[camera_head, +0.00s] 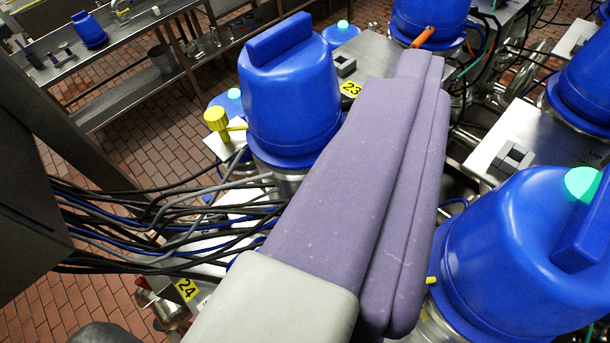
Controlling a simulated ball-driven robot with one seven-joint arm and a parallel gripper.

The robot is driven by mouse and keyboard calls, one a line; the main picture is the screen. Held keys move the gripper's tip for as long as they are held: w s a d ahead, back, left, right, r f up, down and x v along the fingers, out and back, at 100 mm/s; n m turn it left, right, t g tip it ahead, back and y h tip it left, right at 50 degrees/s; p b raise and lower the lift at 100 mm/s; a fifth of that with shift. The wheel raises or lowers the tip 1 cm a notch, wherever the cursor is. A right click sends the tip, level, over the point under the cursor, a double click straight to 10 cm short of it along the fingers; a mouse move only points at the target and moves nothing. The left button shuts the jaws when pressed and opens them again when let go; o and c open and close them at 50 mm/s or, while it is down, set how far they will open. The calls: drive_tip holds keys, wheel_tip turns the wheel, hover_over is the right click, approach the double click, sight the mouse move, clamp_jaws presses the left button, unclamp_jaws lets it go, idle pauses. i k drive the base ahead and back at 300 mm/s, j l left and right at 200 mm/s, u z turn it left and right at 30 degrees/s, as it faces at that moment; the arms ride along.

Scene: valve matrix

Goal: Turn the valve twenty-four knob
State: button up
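A yellow tag "24" (187,289) shows at the lower left, beside a metal fitting. Which knob belongs to it is not clear; the area to its right is behind my gripper. A blue domed valve head (290,100) with a raised bar on top stands left of my gripper, with a tag "23" (350,89) to its right. Another large blue valve head (500,255) fills the lower right. My gripper (418,65) has long purple fingers lying side by side with no visible gap, with nothing seen between them. Its fingers overlap the view of the valves; contact cannot be told.
A small yellow knob (216,118) sits left of the blue head. Black and blue cables (150,225) run across the left. More blue valve heads (430,18) stand behind, one with an orange lever (422,38). A metal bench (115,35) stands at the back left over brick floor.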

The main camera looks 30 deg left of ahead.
sight(224, 217)
drive_tip(key=k+j+u, duration=0.2)
drive_tip(key=k+j, duration=0.4)
drive_tip(key=k+u, duration=0.1)
drive_tip(key=l+u, duration=0.3)
drive_tip(key=l, duration=0.3)
drive_tip(key=j+z, duration=0.35)
drive_tip(key=j, duration=0.4)
drive_tip(key=k, duration=0.05)
